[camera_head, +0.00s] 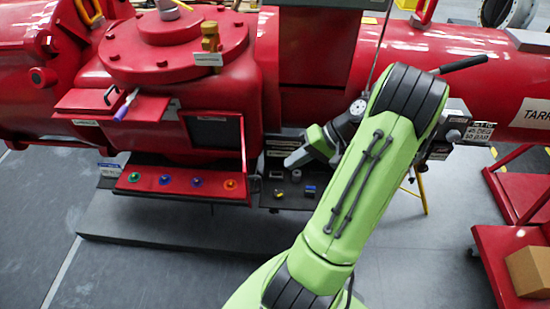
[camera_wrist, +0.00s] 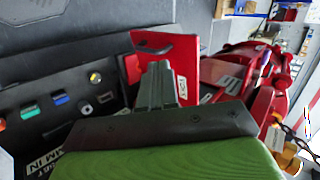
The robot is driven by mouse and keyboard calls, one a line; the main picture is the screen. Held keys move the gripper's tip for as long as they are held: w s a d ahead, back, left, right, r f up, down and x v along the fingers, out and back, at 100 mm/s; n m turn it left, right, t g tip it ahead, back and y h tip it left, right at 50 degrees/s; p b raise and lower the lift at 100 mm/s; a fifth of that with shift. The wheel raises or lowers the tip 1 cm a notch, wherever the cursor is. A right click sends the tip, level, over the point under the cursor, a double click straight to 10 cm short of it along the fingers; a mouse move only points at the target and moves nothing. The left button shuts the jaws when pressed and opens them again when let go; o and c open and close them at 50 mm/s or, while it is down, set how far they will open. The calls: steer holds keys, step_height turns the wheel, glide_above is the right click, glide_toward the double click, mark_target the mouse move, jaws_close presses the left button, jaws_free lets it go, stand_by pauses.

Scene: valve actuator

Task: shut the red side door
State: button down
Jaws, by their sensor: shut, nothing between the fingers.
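The red side door (camera_head: 244,150) stands open in the head view, seen nearly edge-on as a thin upright strip at the right of a dark square opening (camera_head: 214,132) in the red housing. In the wrist view what looks like the door is a red panel (camera_wrist: 184,50) just beyond my fingertips. My gripper (camera_head: 289,163) is shut and empty, to the right of the door and pointing left at it. In the wrist view my closed grey fingers (camera_wrist: 158,68) overlap the panel. I cannot tell whether they touch it.
Below the opening a red ledge (camera_head: 150,179) carries several coloured knobs. A dark shelf (camera_head: 285,200) with small parts lies under my gripper. A red cart (camera_head: 515,255) with a cardboard box (camera_head: 530,270) stands at the right. Grey floor lies in front.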

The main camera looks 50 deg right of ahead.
steer(key=w+a+f+b, duration=0.2)
steer(key=w+a+f, duration=0.3)
steer(key=w+a, duration=0.1)
steer(key=shift+w+a+f, duration=0.15)
steer(key=shift+w+a, duration=0.25)
steer(key=shift+a, duration=0.1)
